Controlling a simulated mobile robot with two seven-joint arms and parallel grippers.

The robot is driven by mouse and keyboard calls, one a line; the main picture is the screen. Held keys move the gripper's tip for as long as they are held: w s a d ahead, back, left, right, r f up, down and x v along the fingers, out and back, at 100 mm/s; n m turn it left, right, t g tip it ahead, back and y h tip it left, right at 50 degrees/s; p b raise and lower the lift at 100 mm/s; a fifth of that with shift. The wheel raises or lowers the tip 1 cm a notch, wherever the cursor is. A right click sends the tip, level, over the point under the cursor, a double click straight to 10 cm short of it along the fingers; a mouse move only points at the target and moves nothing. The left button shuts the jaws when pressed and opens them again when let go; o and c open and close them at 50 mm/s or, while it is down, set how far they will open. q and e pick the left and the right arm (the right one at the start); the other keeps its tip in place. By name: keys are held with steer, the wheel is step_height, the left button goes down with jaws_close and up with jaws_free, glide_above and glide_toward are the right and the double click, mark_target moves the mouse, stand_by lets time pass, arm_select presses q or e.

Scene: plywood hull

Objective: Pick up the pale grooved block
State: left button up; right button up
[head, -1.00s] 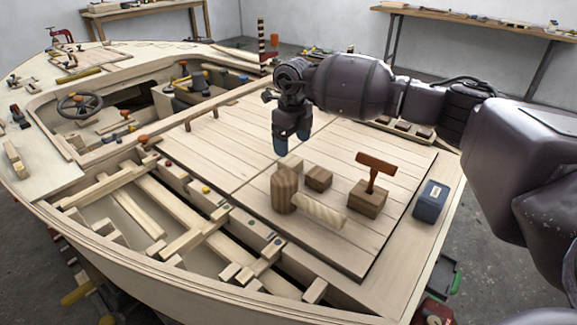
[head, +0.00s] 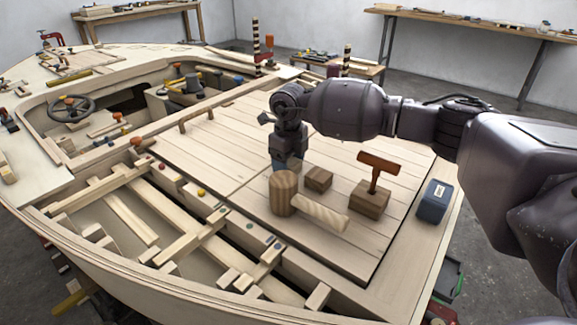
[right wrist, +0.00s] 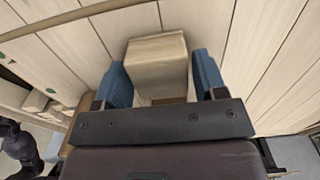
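The pale block (right wrist: 157,62) sits on the plank deck and shows between my fingers in the right wrist view. I cannot make out its groove. In the head view my right gripper (head: 287,163) points down at the block, which is mostly hidden behind the fingers and the mallet. In the right wrist view the blue fingertips of the right gripper (right wrist: 164,82) stand on either side of the block, with a gap visible at the right finger. The gripper is open around it. My left gripper is in neither view.
A wooden mallet (head: 284,192) stands close in front of the gripper. A small dark block (head: 318,179) and a block with a reddish T-handle (head: 369,200) are to the right. A blue box (head: 434,202) sits at the deck's right edge. Open hull framing (head: 185,235) lies left.

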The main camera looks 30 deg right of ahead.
mark_target(289, 160)
steer(key=c, duration=0.6)
steer(key=shift+r, duration=0.5)
steer(key=shift+r+p, duration=1.85)
steer(key=shift+r, duration=7.65)
